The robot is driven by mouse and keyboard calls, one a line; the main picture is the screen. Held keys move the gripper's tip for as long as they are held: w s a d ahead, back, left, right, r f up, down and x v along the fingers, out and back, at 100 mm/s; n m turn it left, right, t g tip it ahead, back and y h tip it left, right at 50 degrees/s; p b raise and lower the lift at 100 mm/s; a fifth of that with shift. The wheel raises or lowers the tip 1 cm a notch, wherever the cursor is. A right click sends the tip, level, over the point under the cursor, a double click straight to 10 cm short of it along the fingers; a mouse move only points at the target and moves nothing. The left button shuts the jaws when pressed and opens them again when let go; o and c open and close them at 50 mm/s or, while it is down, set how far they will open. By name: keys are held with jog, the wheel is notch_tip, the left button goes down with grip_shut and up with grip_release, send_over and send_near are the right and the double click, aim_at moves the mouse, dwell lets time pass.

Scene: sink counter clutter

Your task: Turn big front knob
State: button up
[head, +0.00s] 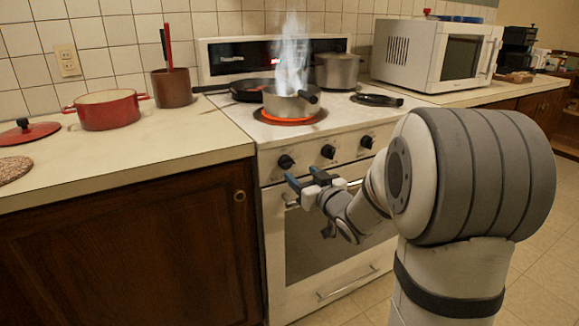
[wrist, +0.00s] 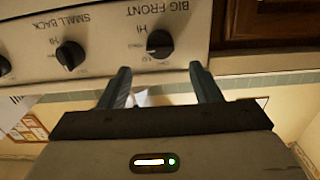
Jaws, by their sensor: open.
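The big front knob (head: 286,162) is the black knob at the left end of the stove's front panel. In the wrist view, which is upside down, the knob (wrist: 160,44) sits beside the label "BIG FRONT". My gripper (head: 303,179) is in front of the panel, a little below the knob in the head view. In the wrist view its fingers (wrist: 159,69) are spread apart, with the knob beyond the tips and roughly centred between them. The fingers appear apart from the knob, with nothing between them.
The knob labelled "SMALL BACK" (wrist: 70,55) is beside it. A smoking pot (head: 292,103) stands on a glowing red burner (head: 290,119). A wooden cabinet (head: 130,250) adjoins the stove on the left.

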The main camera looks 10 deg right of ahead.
aim_at(290, 164)
jog(key=b+x, duration=0.1)
jog(key=x, duration=0.6)
jog(key=shift+c, duration=0.4)
